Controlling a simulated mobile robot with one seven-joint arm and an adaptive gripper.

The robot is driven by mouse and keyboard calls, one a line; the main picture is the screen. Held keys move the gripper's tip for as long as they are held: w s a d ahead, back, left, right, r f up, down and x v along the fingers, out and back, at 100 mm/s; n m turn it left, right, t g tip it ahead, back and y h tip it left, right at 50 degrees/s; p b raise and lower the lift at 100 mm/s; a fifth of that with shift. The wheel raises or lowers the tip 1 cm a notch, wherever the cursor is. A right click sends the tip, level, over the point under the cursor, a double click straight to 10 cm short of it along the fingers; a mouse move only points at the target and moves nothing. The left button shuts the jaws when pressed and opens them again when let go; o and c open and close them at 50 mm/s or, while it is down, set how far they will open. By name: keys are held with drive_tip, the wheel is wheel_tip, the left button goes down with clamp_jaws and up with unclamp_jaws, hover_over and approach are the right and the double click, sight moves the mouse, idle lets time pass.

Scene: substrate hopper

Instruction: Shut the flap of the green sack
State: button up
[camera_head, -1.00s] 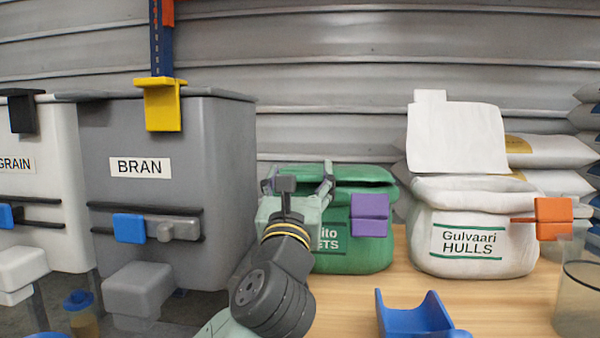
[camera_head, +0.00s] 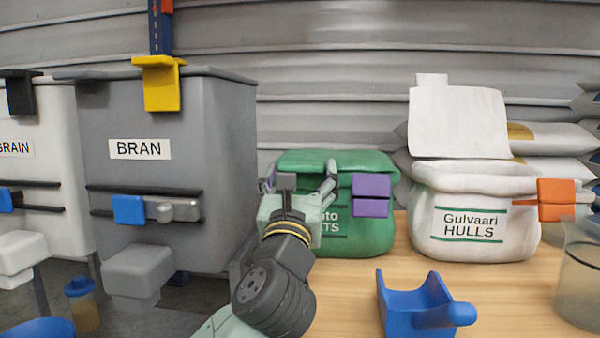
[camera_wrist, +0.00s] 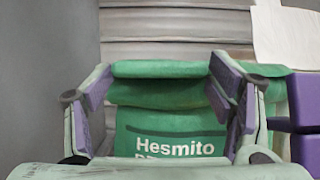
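The green sack (camera_head: 375,235) stands on the wooden table, right of the grey BRAN bin. In the wrist view its white print (camera_wrist: 175,147) reads "Hesmito", with a second line partly hidden. Its green flap (camera_head: 345,161) lies low across the top; a rolled green edge (camera_wrist: 160,69) shows above a darker fold in the wrist view. I cannot tell whether the mouth is fully covered. My gripper (camera_head: 300,178) is in front of the sack's left part. Its purple-padded fingers (camera_wrist: 163,80) are spread, with nothing held between them. A purple clip (camera_head: 371,195) is at the sack's front right.
The white Gulvaari HULLS sack (camera_head: 470,225) stands to the right with its flap upright and an orange clip (camera_head: 556,198). A blue scoop (camera_head: 400,315) lies in front. The grey BRAN bin (camera_head: 165,230) is close on the left. A clear container (camera_head: 580,290) stands far right.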

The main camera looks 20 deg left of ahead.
drive_tip(key=shift+o, duration=0.9)
drive_tip(key=shift+r, duration=0.15)
wheel_tip(320, 180, up, 10)
drive_tip(key=shift+s, duration=0.1)
